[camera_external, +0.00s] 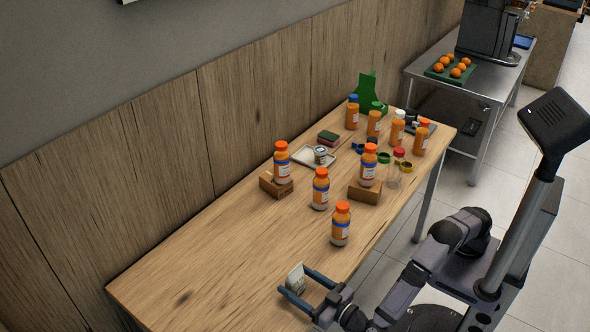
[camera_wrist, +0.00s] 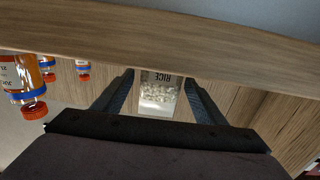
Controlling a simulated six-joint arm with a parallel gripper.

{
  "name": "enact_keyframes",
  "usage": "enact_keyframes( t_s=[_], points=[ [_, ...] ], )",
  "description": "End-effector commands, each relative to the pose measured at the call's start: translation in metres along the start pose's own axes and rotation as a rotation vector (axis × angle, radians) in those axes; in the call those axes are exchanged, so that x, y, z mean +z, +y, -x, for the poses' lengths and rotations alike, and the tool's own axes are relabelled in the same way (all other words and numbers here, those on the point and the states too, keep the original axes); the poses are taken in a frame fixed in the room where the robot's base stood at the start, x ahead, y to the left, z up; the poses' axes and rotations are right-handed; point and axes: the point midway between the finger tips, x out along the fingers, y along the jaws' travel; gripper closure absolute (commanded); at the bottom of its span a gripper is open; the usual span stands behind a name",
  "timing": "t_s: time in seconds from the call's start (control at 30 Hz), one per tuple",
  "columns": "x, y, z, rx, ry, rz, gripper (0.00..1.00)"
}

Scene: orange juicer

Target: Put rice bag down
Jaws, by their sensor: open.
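The rice bag (camera_external: 296,279) is a small pale packet standing upright on the near part of the wooden table (camera_external: 190,270). My gripper (camera_external: 295,281) is low over the table's front edge, with its two blue-grey fingers open on either side of the bag. In the wrist view the rice bag (camera_wrist: 159,98) shows between the fingers, with the word RICE upside down and white grains visible. Gaps show between the bag and the fingers there. The exact contact of its base with the table is hard to see.
Several orange juice bottles stand further along the table, the nearest bottle (camera_external: 341,223) beyond the bag. Two bottles stand on wooden blocks, one block (camera_external: 365,191) at the right. A white tray (camera_external: 304,158) lies behind. The left table area is clear.

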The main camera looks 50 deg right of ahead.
Motion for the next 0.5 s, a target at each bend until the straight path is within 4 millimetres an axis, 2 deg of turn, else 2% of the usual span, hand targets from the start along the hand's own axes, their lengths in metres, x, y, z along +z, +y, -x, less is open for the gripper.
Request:
enact_keyframes(
  t_s=[0.03,0.2,0.33,0.5],
  points=[
    [0.000,0.000,0.007,-0.002,0.000,0.001,0.35],
    [0.000,0.000,0.020,-0.001,0.000,-0.001,0.35],
    [0.000,0.000,0.023,0.000,0.000,-0.001,0.31],
    [0.000,0.000,0.023,0.001,0.001,-0.001,0.31]
  ],
)
